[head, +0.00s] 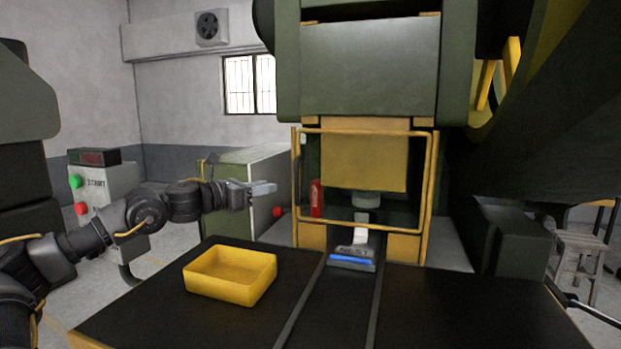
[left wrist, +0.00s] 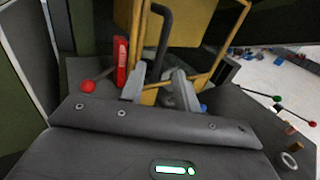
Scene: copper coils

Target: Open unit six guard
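The guard (head: 432,185) is a yellow frame across the front of the green press in the head view. It stands upright in front of the press opening. My left gripper (head: 270,188) is just left of the guard's left side, pointing right. In the left wrist view its two pale fingertips (left wrist: 160,85) are apart, with nothing seen held between them. A dark curved handle (left wrist: 165,35) stands just beyond the fingers, in front of yellow parts of the guard (left wrist: 232,35). Whether a finger touches the handle I cannot tell. My right gripper is in neither view.
A yellow tray (head: 228,290) sits on the black table (head: 150,318), front left of the press. A blue and grey piece (head: 352,260) lies below the guard. A START control box (head: 100,185) stands at left.

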